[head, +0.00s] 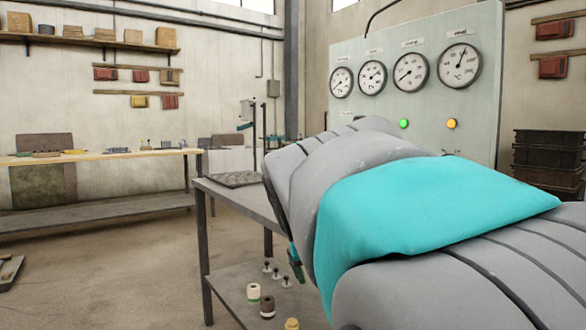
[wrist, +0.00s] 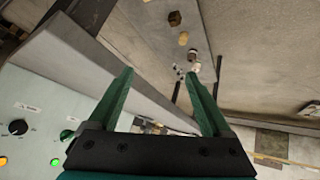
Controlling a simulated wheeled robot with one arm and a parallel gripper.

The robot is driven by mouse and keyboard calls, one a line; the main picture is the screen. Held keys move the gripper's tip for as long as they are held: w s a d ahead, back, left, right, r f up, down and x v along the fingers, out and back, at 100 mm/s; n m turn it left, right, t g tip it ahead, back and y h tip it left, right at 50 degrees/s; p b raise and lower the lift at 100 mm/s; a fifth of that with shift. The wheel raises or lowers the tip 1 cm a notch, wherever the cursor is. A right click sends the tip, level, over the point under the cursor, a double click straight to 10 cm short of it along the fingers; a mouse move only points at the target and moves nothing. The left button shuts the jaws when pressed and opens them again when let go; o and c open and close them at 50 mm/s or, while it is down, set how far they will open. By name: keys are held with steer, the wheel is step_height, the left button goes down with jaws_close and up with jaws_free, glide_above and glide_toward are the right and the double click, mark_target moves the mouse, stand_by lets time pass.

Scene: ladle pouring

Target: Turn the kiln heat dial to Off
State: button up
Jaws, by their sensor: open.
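The pale control panel (head: 350,105) stands at the back right in the head view, with a row of round gauges above a green lamp (head: 404,123) and an amber lamp (head: 452,123). My arm covers its lower part there. In the wrist view the panel (wrist: 38,145) is at the lower left. It carries a black round knob (wrist: 18,127) and a teal knob-like part (wrist: 66,134). Their labels are too small to read, so I cannot tell which is the kiln heat dial or its setting. My gripper (wrist: 160,76) is open and empty, its green fingers apart from both.
A grey metal table (head: 233,195) stands beside my arm, with spools and small items on its lower shelf (head: 236,290). A wooden workbench (head: 100,155) is at the far left. Dark crates (head: 548,155) are stacked at the right. The floor at left is mostly clear.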

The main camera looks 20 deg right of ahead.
steer(key=w+r+t+h+b, duration=0.1)
steer(key=w+r+t+h, duration=0.3)
steer(key=r, duration=0.6)
steer(key=w+d+r+m+g+h+b, duration=0.1)
steer(key=w+d+m+g+h+b, duration=0.1)
steer(key=d, duration=1.1)
steer(key=w+d+r+m+g+h+b, duration=0.1)
steer(key=w+d+m+h, duration=0.3)
steer(key=d, duration=0.9)
steer(key=w+d+r+m+g+h+b, duration=0.2)
steer(key=d+m, duration=0.4)
steer(key=d, duration=0.7)
steer(key=shift+w+d+r+g+h+b, duration=0.15)
steer(key=shift+w+r+g+h+b, duration=0.2)
steer(key=shift+r+h+b, duration=0.55)
steer(key=shift+f+y, duration=0.15)
steer(key=shift+y, duration=0.15)
jaws_close()
